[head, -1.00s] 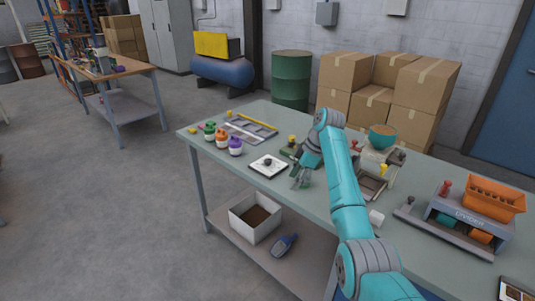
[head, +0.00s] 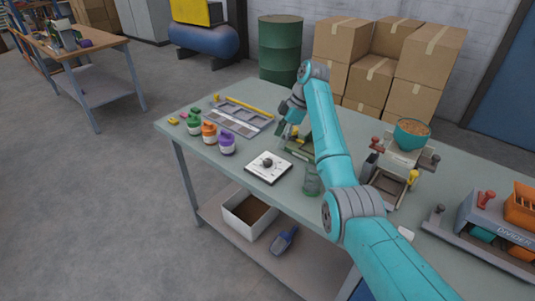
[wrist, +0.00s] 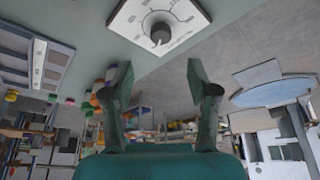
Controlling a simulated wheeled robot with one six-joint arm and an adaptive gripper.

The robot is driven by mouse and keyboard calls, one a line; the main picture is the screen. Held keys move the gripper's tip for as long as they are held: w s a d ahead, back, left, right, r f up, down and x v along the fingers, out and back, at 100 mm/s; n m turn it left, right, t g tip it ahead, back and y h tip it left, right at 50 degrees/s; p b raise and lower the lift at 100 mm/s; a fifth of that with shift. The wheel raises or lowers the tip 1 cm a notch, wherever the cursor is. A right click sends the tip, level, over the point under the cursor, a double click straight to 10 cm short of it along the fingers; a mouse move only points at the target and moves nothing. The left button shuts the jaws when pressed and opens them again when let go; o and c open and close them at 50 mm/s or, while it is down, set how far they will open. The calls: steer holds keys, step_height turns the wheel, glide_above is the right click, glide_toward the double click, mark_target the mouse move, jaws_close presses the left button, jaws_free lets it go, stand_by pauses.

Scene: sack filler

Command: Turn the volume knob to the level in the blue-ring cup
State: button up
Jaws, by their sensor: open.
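The volume knob (head: 267,162) is a dark round knob on a white square dial plate (head: 258,172) on the bench. In the wrist view the knob (wrist: 160,33) shows near the top edge, with tick marks around it on the plate. My gripper (head: 287,131) is above the bench, a little behind and right of the plate. In the wrist view its two fingers (wrist: 160,80) are spread with nothing between them, apart from the knob. A see-through greenish cup (head: 312,182) stands right of the plate, beside my arm. I cannot make out a blue ring or its level.
Green, orange and purple-labelled jars (head: 227,143) stand left of the plate. A grey tray (head: 236,120) lies behind them. A machine with a teal bowl (head: 411,136) stands to the right, with an orange-topped device (head: 490,222) beyond. The bench front by the plate is clear.

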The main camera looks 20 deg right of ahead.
mark_target(268, 160)
steer(key=x, duration=0.9)
steer(key=shift+a+f, duration=0.15)
steer(key=shift+f, duration=0.2)
jaws_close()
